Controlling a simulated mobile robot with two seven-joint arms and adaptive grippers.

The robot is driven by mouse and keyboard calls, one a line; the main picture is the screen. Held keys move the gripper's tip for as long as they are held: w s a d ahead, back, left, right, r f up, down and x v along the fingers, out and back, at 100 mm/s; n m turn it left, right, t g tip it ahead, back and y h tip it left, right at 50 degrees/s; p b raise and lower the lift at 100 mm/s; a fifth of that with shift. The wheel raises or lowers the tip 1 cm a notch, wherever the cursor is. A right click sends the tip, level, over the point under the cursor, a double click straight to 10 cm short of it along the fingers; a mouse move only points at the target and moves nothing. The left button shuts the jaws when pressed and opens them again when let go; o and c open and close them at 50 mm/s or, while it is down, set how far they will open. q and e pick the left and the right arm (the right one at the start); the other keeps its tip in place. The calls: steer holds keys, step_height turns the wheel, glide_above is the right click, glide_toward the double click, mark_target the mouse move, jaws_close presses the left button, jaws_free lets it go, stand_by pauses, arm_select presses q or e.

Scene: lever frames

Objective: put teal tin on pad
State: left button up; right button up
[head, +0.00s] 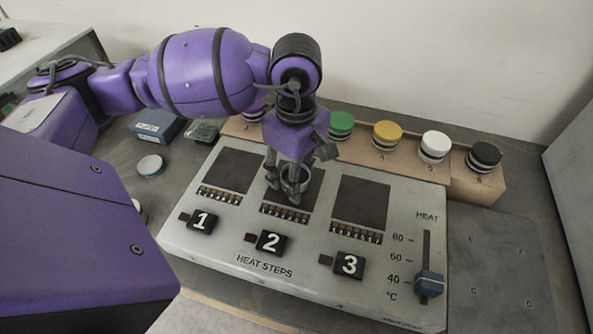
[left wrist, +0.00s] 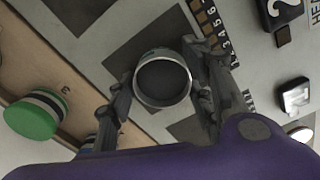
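A small round tin (head: 296,176) with a metal rim is between the fingers of my left gripper (head: 286,192), over the middle dark pad (head: 308,188) of the heat panel. In the left wrist view the tin (left wrist: 163,80) shows a dark grey top, a silver rim and a trace of teal at its far edge. The fingers of the left gripper (left wrist: 162,88) close on it from both sides. Whether the tin touches the pad cannot be told. Two more dark pads, left (head: 240,170) and right (head: 361,203), are bare. My right gripper is not in view.
Another round tin (head: 150,165) with a pale top stands left of the panel (head: 170,232), near a blue box (head: 157,126). A wooden rail (head: 455,182) with several coloured knobs runs behind. A blue heat slider (head: 429,285) sits at the panel's right.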

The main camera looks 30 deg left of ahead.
arm_select(q)
steer(key=shift+o, duration=0.3)
steer(key=shift+r, duration=0.35)
step_height(320, 180, up, 12)
steer(key=shift+f, duration=0.15)
